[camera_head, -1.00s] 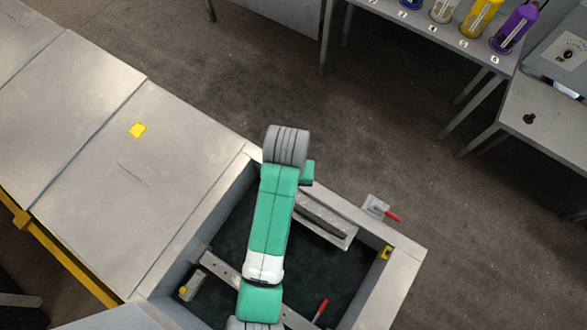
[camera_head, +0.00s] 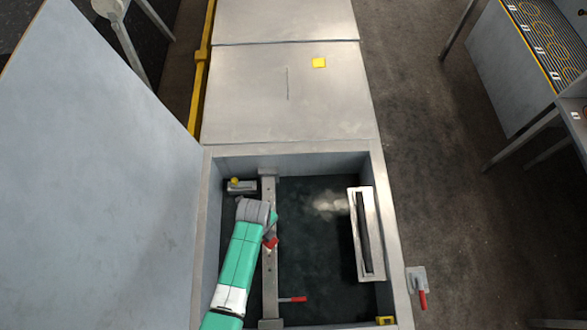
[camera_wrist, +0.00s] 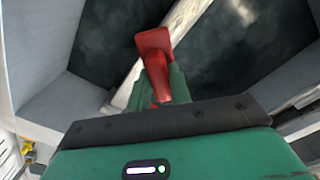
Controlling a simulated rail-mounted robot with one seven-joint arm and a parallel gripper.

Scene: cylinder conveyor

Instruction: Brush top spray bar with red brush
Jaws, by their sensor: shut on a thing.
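The red brush (camera_head: 271,242) is in my gripper (camera_head: 271,228), with its red head against or just above the long grey metal spray bar (camera_head: 269,280) that crosses the dark pit. In the wrist view the brush (camera_wrist: 155,45) sticks out from the green fingers of my gripper (camera_wrist: 162,90), and its head overlaps the pale bar (camera_wrist: 185,22). I cannot tell whether the bristles touch the bar. My gripper is shut on the brush handle. The fingers partly hide the handle and the bar behind them.
The pit's grey rim (camera_head: 388,200) surrounds my gripper. A slotted metal frame (camera_head: 366,235) is at the pit's right side, and a red-handled lever (camera_head: 293,299) sits beside the bar. A box with a yellow knob (camera_head: 240,186) is at the upper left. A large grey panel (camera_head: 100,180) stands left.

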